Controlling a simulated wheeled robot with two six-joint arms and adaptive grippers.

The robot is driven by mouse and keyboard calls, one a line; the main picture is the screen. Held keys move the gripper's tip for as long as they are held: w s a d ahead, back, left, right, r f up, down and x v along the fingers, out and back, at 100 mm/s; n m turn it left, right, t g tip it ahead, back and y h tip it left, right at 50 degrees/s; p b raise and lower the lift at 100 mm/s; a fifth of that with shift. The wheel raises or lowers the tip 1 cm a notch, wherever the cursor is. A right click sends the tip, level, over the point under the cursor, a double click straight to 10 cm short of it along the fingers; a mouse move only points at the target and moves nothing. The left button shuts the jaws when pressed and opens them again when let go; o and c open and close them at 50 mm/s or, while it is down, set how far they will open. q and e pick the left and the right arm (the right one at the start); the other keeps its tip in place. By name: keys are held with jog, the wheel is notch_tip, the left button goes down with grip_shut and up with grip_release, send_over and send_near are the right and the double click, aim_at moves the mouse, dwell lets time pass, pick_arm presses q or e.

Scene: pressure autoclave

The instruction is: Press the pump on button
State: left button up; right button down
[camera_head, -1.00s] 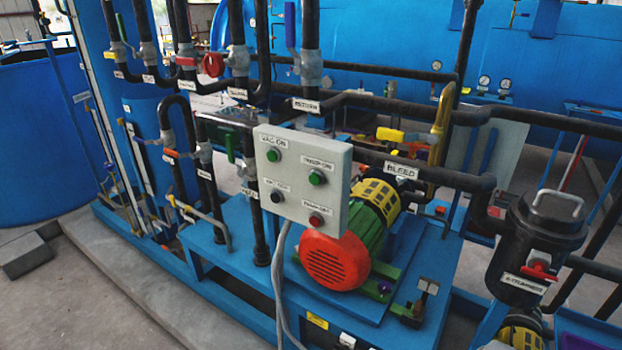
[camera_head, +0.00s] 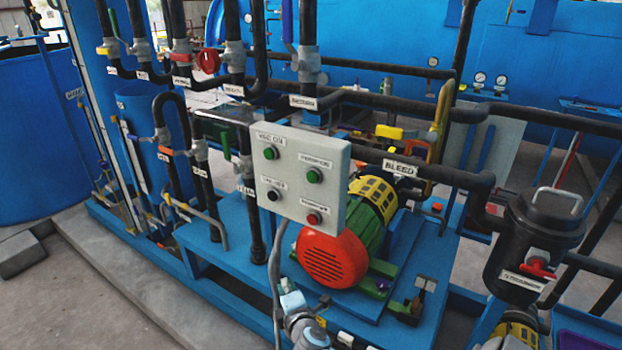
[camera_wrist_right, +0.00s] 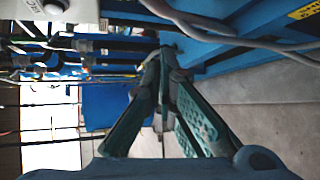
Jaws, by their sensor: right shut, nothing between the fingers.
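The light grey control panel (camera_head: 292,187) stands at the middle of the head view. Its pump on button (camera_head: 314,176) is the green one at upper right, under a blurred label. Another green button (camera_head: 270,153) is at upper left, a black one (camera_head: 272,195) at lower left and a red one (camera_head: 313,219) at lower right. My right gripper (camera_head: 294,300) is below the panel, apart from the buttons. In the right wrist view its green fingers (camera_wrist_right: 165,60) meet at the tips, shut and empty. My left gripper is out of view.
A pump with a red cover (camera_head: 332,260) stands just behind and right of the panel. Grey cables (camera_head: 275,270) hang below the panel. Black pipes (camera_head: 400,105) run behind it, and a black strainer (camera_head: 540,235) stands at the right. Open floor lies at lower left.

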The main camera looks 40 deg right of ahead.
aim_at(312, 177)
notch_tip(312, 177, up, 24)
jog(key=w+d+n+t+h, duration=0.1)
jog(key=w+n+t+h, duration=0.1)
jog(key=n+t+h, duration=0.1)
jog(key=shift+w+d+f+t+h, duration=0.3)
jog(key=shift+t+h, duration=0.2)
jog(key=shift+t, duration=0.3)
jog(key=shift+w+d, duration=0.1)
jog(key=w+d+b, duration=0.1)
jog(key=w+d, duration=0.1)
jog(key=d, duration=0.6)
jog(key=shift+w+b, duration=0.2)
jog(key=shift+b, duration=0.2)
jog(key=shift+d, duration=0.25)
jog(key=shift+w+d, duration=0.15)
jog(key=shift+d, duration=0.1)
